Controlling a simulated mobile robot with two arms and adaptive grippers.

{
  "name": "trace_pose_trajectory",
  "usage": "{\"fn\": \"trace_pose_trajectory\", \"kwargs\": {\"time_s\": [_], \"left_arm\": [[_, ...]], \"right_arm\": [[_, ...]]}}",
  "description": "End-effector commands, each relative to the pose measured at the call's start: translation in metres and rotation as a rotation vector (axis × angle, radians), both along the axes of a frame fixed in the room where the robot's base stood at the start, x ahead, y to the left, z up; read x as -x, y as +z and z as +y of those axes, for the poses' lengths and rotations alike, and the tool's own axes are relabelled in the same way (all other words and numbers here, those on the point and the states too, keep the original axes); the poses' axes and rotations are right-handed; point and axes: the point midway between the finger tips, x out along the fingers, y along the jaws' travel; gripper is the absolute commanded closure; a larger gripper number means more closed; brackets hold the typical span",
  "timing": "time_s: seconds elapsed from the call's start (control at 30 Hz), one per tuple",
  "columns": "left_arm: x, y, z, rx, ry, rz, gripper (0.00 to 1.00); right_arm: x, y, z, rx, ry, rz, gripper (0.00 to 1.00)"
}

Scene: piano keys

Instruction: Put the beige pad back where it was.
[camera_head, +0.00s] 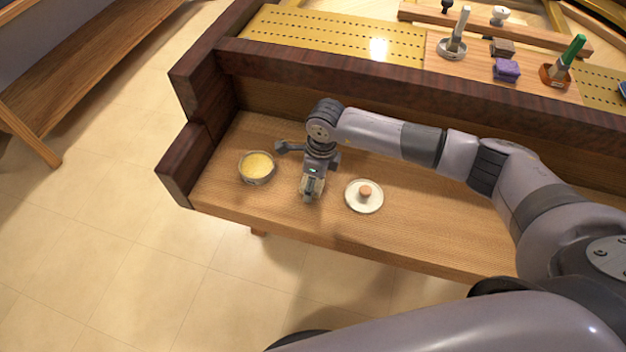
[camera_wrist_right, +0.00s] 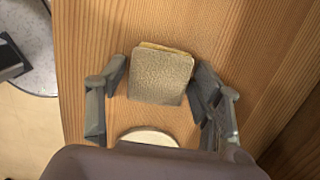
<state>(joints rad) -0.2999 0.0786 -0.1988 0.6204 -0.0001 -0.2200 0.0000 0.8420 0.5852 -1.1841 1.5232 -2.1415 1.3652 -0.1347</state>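The beige pad (camera_wrist_right: 160,76) is a small tan block with a yellowish far edge. In the right wrist view it lies between the fingers of my right gripper (camera_wrist_right: 160,80). A thin strip of wood shows between the pad and the left-hand finger; the right-hand finger is very close to its side or touching. The fingers look open around it. In the head view my right gripper (camera_head: 312,188) points down over the front of the wooden ledge (camera_head: 420,225), between a bowl and a round white dish. Whether the pad touches the wood is hard to tell. My left gripper is not in view.
The bowl of yellow stuff (camera_head: 257,166) stands left of the gripper, and the white dish with a brown knob (camera_head: 364,196) stands right. A dark raised rail (camera_head: 420,95) runs behind. Beyond it are a purple block (camera_head: 507,69), a brown block (camera_head: 502,48) and brushes in holders.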

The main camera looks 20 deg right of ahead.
Motion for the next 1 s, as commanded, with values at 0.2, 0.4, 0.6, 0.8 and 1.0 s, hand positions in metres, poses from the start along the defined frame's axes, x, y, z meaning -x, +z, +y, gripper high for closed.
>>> {"fn": "trace_pose_trajectory", "kwargs": {"time_s": [0.2, 0.4, 0.6, 0.8, 1.0], "left_arm": [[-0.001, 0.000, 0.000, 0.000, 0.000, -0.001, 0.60], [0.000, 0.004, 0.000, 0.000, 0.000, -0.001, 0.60], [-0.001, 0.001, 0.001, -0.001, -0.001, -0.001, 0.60], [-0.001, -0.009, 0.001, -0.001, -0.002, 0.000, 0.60], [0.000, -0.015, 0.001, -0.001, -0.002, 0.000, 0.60]], "right_arm": [[0.000, 0.000, 0.000, 0.000, 0.000, 0.000, 0.34], [0.000, 0.002, 0.000, -0.001, -0.001, 0.001, 0.34], [0.000, 0.027, -0.003, -0.001, 0.000, -0.006, 0.34], [0.001, 0.076, -0.011, 0.000, 0.000, -0.006, 0.34], [0.005, 0.124, -0.015, 0.000, 0.001, -0.005, 0.34]]}}
